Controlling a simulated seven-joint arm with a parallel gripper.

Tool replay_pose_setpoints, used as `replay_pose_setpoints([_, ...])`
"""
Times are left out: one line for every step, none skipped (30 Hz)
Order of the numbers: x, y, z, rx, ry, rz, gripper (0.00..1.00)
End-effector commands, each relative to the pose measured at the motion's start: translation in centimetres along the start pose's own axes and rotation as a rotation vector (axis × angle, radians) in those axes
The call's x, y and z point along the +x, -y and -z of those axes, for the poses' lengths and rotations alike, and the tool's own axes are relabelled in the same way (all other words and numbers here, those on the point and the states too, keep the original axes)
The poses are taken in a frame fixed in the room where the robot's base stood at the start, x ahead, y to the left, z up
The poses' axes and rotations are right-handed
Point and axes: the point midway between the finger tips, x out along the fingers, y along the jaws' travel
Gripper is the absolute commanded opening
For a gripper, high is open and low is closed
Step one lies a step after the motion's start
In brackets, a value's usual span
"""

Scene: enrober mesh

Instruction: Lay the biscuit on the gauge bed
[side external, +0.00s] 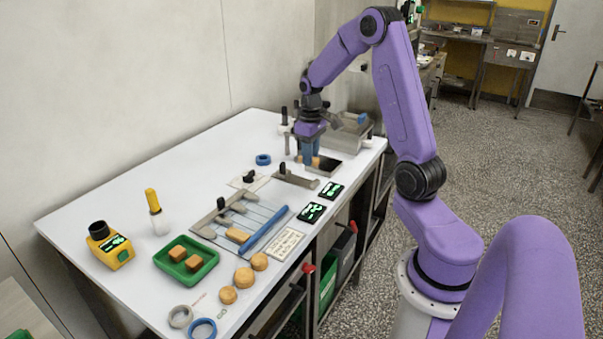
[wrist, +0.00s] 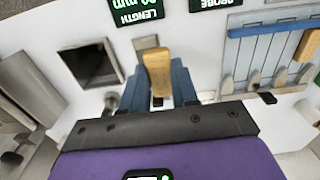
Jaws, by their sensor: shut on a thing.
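My gripper (side external: 309,164) points down over the far half of the table, its blue fingers shut on a tan oblong biscuit (side external: 316,161). In the wrist view the biscuit (wrist: 158,72) stands out between the fingertips (wrist: 157,92). A low metal fixture with a dark bar (side external: 297,178), apparently the gauge bed, lies just in front of the gripper in the side view. A bit of grey plate (wrist: 145,42), perhaps part of it, shows behind the biscuit in the wrist view. Much of the fixture is hidden there. I cannot tell whether the biscuit touches anything.
A plate with a blue rail (side external: 265,231) bears another biscuit (side external: 237,235). Two black displays (side external: 312,213) lie near the right edge. A green tray (side external: 188,268) holds brown pieces; round biscuits (side external: 244,277) lie nearby.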

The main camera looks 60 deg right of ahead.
Motion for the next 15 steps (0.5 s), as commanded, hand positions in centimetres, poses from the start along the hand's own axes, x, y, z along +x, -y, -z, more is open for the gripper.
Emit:
replay_pose_setpoints([0.7, -0.4, 0.6, 0.000, 0.004, 0.002, 0.12])
replay_pose_setpoints([1.2, -0.5, 0.9, 0.000, 0.004, 0.002, 0.12])
replay_pose_setpoints([1.8, -0.8, 1.3, 0.000, 0.003, 0.001, 0.12])
replay_pose_setpoints([2.3, -0.9, 1.6, 0.000, 0.004, 0.002, 0.12])
replay_pose_setpoints([2.7, -1.1, 1.9, 0.000, 0.003, 0.001, 0.12])
replay_pose_setpoints([3.2, -1.4, 2.3, 0.000, 0.003, 0.002, 0.12])
replay_pose_setpoints([3.6, -1.5, 2.6, 0.001, 0.003, 0.001, 0.12])
replay_pose_setpoints([4.0, -1.7, 2.9, 0.001, 0.002, 0.001, 0.12])
replay_pose_setpoints([4.4, -1.9, 3.2, 0.001, 0.002, 0.001, 0.12])
replay_pose_setpoints([4.6, -2.0, 3.4, 0.001, 0.001, 0.001, 0.12])
replay_pose_setpoints([4.9, -2.1, 3.5, 0.001, 0.001, 0.001, 0.12])
replay_pose_setpoints([5.1, -2.2, 3.8, 0.001, 0.000, 0.000, 0.12])
replay_pose_setpoints([5.2, -2.2, 3.9, 0.001, 0.000, 0.000, 0.12])
replay_pose_setpoints([5.3, -2.3, 3.9, 0.001, 0.001, 0.000, 0.12])
replay_pose_setpoints([5.5, -2.3, 4.0, 0.001, 0.001, 0.000, 0.12])
